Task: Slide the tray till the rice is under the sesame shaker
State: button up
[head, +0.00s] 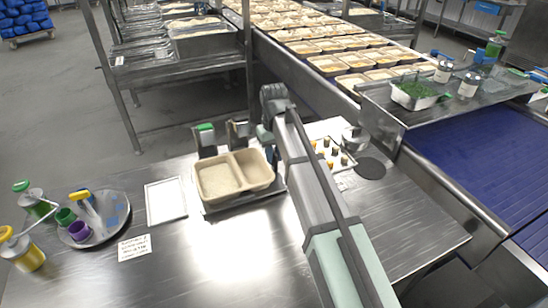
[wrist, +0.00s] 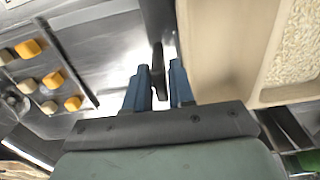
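The tan two-part container (head: 272,177) sits on a flat metal tray (head: 212,209) in the middle of the table. Pale rice (wrist: 298,50) fills one compartment, the left one in the head view; the other looks empty. Two dark dispensers stand behind it: one with a green top (head: 205,128) near the left compartment, one dark-topped (head: 237,128) near the middle. I cannot tell which is the sesame shaker. My gripper (wrist: 161,82) is beside the container's right end, its blue fingers close around a dark upright bar (wrist: 158,62), apparently the tray's handle.
A white-framed panel (head: 148,202), a written card (head: 134,255) and a round tray of bottles (head: 118,222) lie left. A blue conveyor (head: 460,160) runs along the right.

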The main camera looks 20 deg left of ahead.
jog(key=shift+f, duration=0.7)
grip_shut()
jog(key=shift+w, duration=0.1)
